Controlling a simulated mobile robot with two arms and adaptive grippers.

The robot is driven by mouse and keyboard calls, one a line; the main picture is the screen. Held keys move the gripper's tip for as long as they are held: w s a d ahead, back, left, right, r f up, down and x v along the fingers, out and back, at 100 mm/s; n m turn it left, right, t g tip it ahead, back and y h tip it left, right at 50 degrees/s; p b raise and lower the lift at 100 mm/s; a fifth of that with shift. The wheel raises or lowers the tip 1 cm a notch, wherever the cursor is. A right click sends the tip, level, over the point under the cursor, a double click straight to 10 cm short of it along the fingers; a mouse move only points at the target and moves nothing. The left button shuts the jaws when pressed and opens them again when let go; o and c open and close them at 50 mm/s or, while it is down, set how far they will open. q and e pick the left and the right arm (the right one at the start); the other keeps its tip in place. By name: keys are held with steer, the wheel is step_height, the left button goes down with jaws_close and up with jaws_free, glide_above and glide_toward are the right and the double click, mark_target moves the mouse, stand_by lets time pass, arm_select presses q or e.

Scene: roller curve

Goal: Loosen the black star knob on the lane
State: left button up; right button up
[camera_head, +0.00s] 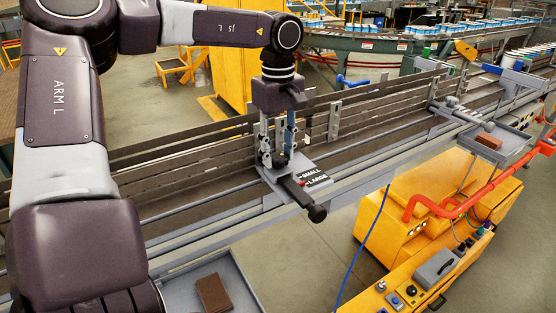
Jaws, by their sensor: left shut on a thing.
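My left gripper (276,158) reaches straight down to the lane (200,190) from above. Its fingers are shut around a small dark piece, the black star knob (281,160), at the grey plate on the lane. The fingers hide most of the knob, so its star shape and how tight it sits cannot be made out. A label plate (313,178) reading SMALL and LARGE lies just right of the gripper. A black-ended lever (304,200) sticks out toward the front beside it. My right gripper is not in view.
Slatted side rails (385,110) run along the lane behind the gripper. A grey tray (205,280) with a brown block (214,294) is at the front. A yellow machine (415,215) with a red pipe (455,208) stands at the right.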

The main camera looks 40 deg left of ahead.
mark_target(278, 156)
arm_select(q)
steer(key=n+b, duration=0.2)
steer(key=n, duration=0.2)
steer(key=shift+s+f, duration=0.1)
steer(key=shift+f, duration=0.1)
steer(key=shift+s+n+b, duration=0.1)
steer(key=shift+n+b, duration=0.55)
steer(key=shift+n, duration=1.35)
steer(key=shift+f, duration=0.1)
steer(key=o, duration=0.8)
steer(key=shift+c, duration=0.2)
steer(key=o, duration=0.4)
steer(key=shift+r, duration=0.25)
step_height(278, 156, up, 12)
steer(key=shift+w+f, duration=0.15)
steer(key=shift+w, duration=0.05)
